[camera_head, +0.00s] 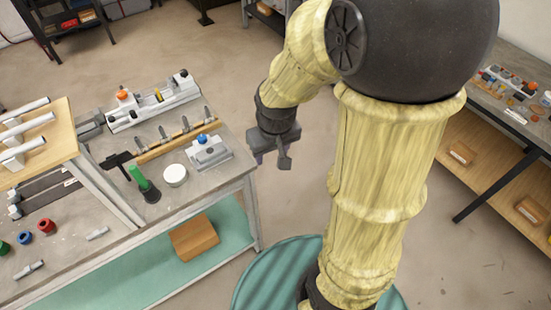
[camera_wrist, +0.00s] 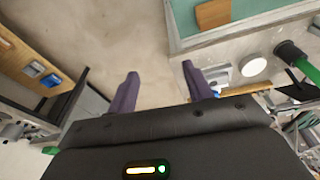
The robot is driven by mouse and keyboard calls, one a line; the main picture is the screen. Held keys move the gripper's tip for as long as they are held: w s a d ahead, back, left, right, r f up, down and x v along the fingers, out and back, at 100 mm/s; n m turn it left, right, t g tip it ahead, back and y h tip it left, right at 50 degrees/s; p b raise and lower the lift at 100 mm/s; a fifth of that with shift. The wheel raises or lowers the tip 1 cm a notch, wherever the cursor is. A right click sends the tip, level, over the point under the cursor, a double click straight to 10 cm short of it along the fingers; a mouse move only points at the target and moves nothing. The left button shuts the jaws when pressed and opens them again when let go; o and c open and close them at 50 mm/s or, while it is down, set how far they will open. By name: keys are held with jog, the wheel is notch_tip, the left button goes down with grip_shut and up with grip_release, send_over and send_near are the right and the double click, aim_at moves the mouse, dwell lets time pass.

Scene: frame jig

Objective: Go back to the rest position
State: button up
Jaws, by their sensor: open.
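My gripper (camera_head: 271,160) hangs at the end of my yellow arm in the head view, over the open floor just right of the left workbench (camera_head: 222,178). In the wrist view my gripper (camera_wrist: 160,88) shows two dark purple fingers spread apart, with only bare floor between and beyond them. It is open and holds nothing. A grey fixture with a blue knob (camera_head: 207,150) stands on the bench near the gripper, apart from it.
The bench also bears a white disc (camera_head: 175,175), a green-handled tool (camera_head: 142,180) and a white jig with an orange knob (camera_head: 122,97). A wooden block (camera_head: 194,238) lies on its lower shelf. Another bench (camera_head: 495,115) stands at right.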

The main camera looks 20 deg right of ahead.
jog(key=shift+s+d+f, duration=0.25)
jog(key=shift+s, duration=0.4)
jog(key=s, duration=0.1)
jog(key=s+d+m, duration=0.1)
jog(key=s, duration=0.1)
jog(key=shift+s+m, duration=0.1)
jog(key=shift+m, duration=0.2)
dwell(0.8)
